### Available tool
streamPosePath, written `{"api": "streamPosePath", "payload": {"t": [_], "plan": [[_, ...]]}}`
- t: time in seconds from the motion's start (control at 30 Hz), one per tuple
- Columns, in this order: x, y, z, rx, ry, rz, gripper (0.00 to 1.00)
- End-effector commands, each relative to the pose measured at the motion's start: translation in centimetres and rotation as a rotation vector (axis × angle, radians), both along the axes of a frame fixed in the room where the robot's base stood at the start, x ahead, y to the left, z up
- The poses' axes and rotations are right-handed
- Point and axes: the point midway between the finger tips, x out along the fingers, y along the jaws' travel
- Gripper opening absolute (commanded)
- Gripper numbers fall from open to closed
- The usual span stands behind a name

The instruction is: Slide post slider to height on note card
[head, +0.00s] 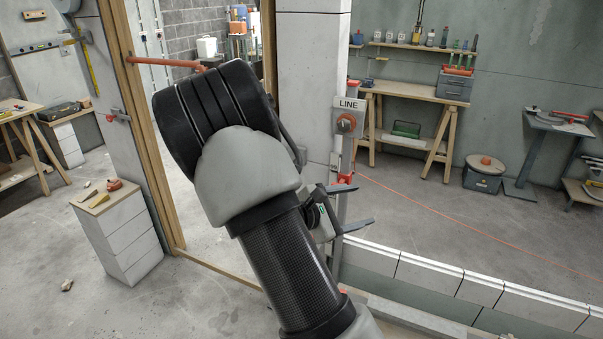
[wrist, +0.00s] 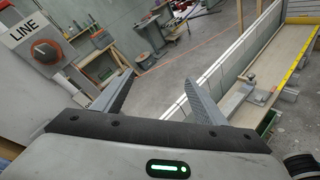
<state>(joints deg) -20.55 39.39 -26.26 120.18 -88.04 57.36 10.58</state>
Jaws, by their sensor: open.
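A grey plate marked LINE (head: 347,115) with an orange knob (head: 346,124) sits on a slim upright post (head: 352,160) beside the pale wall column. I take this plate and knob to be the post slider. They also show at the upper left of the wrist view, the plate (wrist: 28,38) and the knob (wrist: 49,51). My gripper (head: 362,204) is below the plate, close to the post, with its fingers apart. In the wrist view my gripper (wrist: 160,75) is empty between its fingers. My arm hides part of it in the head view. I cannot make out a note card.
A low panelled wall (head: 430,277) runs to the right of the post. In the wrist view a ledge (wrist: 284,65) carries a yellow strip (wrist: 303,52) and a metal bracket (wrist: 238,100).

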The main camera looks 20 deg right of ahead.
Motion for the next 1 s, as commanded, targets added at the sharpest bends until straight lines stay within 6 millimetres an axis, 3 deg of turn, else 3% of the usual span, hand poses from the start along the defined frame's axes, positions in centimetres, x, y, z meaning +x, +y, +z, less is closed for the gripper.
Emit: {"api": "streamPosePath", "payload": {"t": [0.03, 0.2, 0.4, 0.63, 1.0], "plan": [[2.0, 0.0, -1.9, -0.092, 0.077, 0.088, 0.66], [8.2, 1.3, -6.4, -0.335, 0.279, 0.369, 0.66], [11.5, 3.3, -10.1, -0.473, 0.411, 0.562, 0.66], [13.1, 2.4, -10.8, -0.494, 0.433, 0.596, 0.66], [18.2, -3.5, -10.8, -0.492, 0.433, 0.593, 0.66]]}}
